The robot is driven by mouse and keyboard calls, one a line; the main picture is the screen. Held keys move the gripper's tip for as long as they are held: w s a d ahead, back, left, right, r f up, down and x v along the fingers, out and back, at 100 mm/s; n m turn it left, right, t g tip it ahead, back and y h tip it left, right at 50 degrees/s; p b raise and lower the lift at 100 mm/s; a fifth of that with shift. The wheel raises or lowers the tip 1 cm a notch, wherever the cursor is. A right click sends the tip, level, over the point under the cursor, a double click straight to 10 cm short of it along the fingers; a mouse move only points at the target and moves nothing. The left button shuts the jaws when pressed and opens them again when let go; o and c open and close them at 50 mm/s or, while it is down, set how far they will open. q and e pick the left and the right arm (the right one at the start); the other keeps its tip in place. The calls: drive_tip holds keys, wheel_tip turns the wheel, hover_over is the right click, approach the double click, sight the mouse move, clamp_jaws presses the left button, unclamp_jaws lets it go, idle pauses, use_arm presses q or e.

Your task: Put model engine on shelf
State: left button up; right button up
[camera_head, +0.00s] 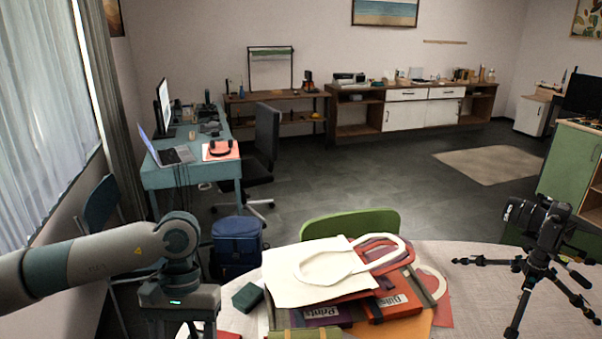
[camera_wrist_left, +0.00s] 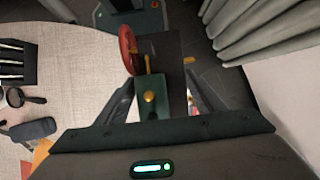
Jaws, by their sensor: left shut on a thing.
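The model engine (camera_wrist_left: 152,105) appears between the fingers of my left gripper (camera_wrist_left: 157,100) in the left wrist view. It has a green body, a red flywheel, brass-coloured parts and a dark plate. My left gripper is shut on it. In the head view the left gripper (camera_head: 180,325) points down at the table's left edge; its fingertips and the engine are cut off or hidden there. A low brown shelf unit (camera_head: 277,97) stands against the back wall, with a few small things on it. My right gripper is not in view.
The round table (camera_head: 460,292) bears bags and books (camera_head: 310,275), a dark green box (camera_head: 248,297) and a camera on a tripod (camera_head: 540,240). A green chair (camera_head: 350,224), a blue bag (camera_head: 237,245) and a desk (camera_head: 190,172) stand beyond. The middle floor is clear.

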use_arm(q)
drive_tip(key=shift+r, duration=0.1)
